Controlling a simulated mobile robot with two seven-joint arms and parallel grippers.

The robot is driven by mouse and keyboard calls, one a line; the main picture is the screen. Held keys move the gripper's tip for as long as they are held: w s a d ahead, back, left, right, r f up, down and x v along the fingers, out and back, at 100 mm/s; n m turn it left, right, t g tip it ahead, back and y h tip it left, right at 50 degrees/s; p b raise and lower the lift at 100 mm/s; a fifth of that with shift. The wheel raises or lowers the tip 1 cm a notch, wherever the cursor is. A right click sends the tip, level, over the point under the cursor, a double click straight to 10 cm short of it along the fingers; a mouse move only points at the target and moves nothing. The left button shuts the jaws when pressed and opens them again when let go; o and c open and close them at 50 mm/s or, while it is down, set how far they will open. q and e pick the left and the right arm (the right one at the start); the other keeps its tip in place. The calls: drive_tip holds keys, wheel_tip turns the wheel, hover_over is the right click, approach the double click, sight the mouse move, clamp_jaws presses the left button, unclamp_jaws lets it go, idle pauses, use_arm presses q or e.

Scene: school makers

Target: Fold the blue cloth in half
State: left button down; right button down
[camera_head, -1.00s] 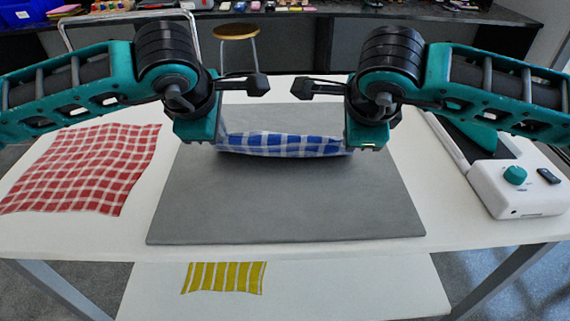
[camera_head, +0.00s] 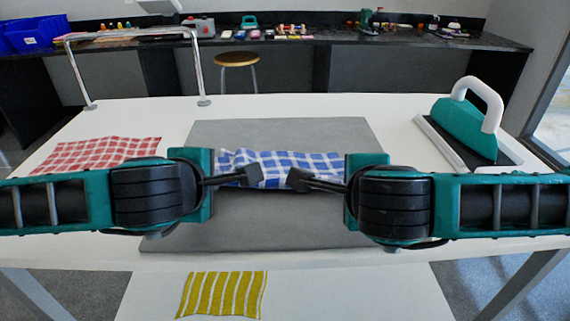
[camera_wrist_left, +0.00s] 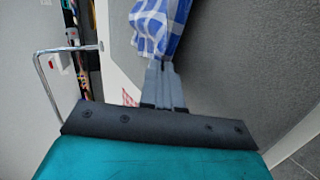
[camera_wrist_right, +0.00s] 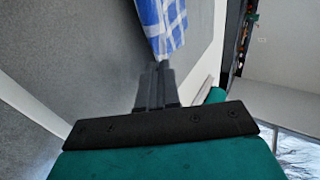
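The blue-and-white checked cloth (camera_head: 285,165) stretches between my two grippers over the grey mat (camera_head: 280,238). Its near edge sags slightly and the arms partly hide it. In the left wrist view, my left gripper (camera_wrist_left: 162,66) is shut on one corner of the cloth (camera_wrist_left: 158,25). In the right wrist view, my right gripper (camera_wrist_right: 157,68) is shut on the other corner of the cloth (camera_wrist_right: 161,22). How much of the cloth touches the mat is unclear.
A red checked cloth (camera_head: 110,152) lies at the left of the white table (camera_head: 420,190). A teal press with a white handle (camera_head: 467,128) stands at the right. A yellow striped cloth (camera_head: 222,294) lies on a lower surface in front. A stool (camera_head: 236,60) stands behind the table.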

use_arm(q)
drive_tip(key=c, duration=1)
unclamp_jaws()
use_arm(e)
drive_tip(key=c, duration=1)
unclamp_jaws()
use_arm(q)
drive_tip(key=s+r, duration=0.4)
drive_tip(key=r, duration=0.5)
use_arm(e)
drive_tip(key=s+r, duration=0.4)
drive_tip(key=r, duration=0.5)
drive_tip(key=shift+s, duration=0.1)
